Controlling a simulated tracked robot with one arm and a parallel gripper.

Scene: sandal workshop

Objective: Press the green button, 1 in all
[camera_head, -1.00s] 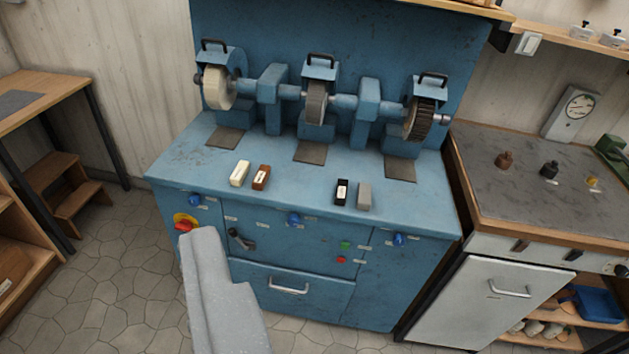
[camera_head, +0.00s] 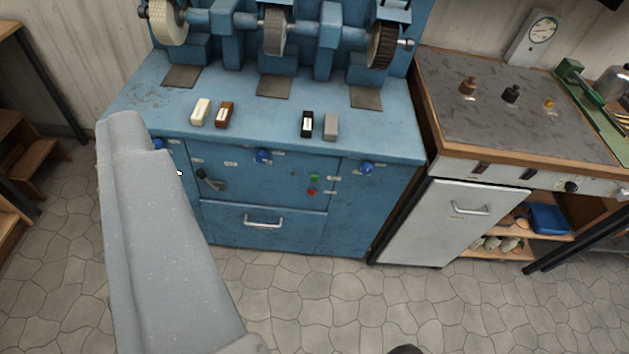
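The green button (camera_head: 315,177) is a small round knob on the front panel of the blue grinding machine (camera_head: 290,230). It sits just above a red button (camera_head: 312,191), with small white labels beside them. A grey part of my own body, which looks like my gripper (camera_head: 124,122), rises from the bottom at the left. Its upper end overlaps the machine's left front corner in the picture, well left of the green button. I see no separate fingertips, so I cannot tell whether it is open or shut. The green button is not covered.
Blue knobs (camera_head: 263,156) and a black lever (camera_head: 210,181) are on the same panel, with a drawer handle (camera_head: 263,221) below. Small blocks (camera_head: 307,124) lie on the machine top. A grey-topped bench (camera_head: 500,110) stands at right.

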